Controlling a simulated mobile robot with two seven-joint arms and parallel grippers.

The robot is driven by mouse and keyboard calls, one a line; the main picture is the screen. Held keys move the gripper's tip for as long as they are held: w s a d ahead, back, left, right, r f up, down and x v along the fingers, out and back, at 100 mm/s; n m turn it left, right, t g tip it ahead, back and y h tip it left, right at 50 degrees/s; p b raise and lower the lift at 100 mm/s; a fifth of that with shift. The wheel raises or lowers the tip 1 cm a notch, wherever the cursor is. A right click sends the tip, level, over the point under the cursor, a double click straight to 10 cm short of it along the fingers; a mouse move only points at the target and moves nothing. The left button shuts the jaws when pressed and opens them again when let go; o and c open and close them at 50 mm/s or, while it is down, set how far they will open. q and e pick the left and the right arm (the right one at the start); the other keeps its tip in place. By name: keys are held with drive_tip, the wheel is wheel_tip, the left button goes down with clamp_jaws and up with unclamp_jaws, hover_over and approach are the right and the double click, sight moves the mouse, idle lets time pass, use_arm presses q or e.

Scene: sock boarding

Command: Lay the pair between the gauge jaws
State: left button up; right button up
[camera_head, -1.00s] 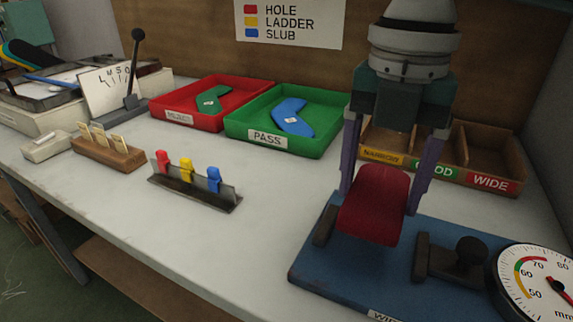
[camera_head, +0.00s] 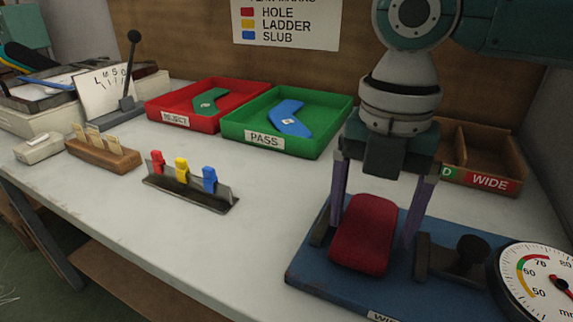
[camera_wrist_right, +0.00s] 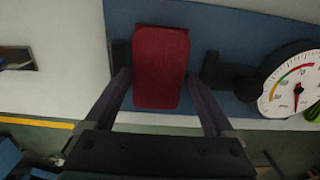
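A folded dark red sock pair (camera_head: 364,235) lies on the blue gauge base (camera_head: 305,272). It sits between the dark left jaw (camera_head: 321,226) and the right jaw (camera_head: 424,258), which has a black knob (camera_head: 472,250). The wrist view shows the pair (camera_wrist_right: 160,68) close beside the left jaw (camera_wrist_right: 120,52), with a wider gap to the right jaw (camera_wrist_right: 209,68). My right gripper (camera_head: 371,232) points down, its fingers on either side of the pair. A narrow gap shows by the right finger, so it looks slightly open. My left gripper is out of view.
A round dial gauge (camera_head: 536,283) is at the right front. A green PASS tray (camera_head: 300,151) and red REJECT tray (camera_head: 210,125) hold one sock item each. A wooden sorting box (camera_head: 500,161) stands behind my arm. Marker clips (camera_head: 182,168) stand left of the base, with clear table between.

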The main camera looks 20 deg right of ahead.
sight(368, 223)
idle(0.4)
wheel_tip(368, 223, up, 12)
drive_tip(key=p, duration=0.3)
drive_tip(key=shift+r, duration=0.2)
drive_tip(key=shift+w+a, duration=0.1)
drive_tip(key=shift+a, duration=0.05)
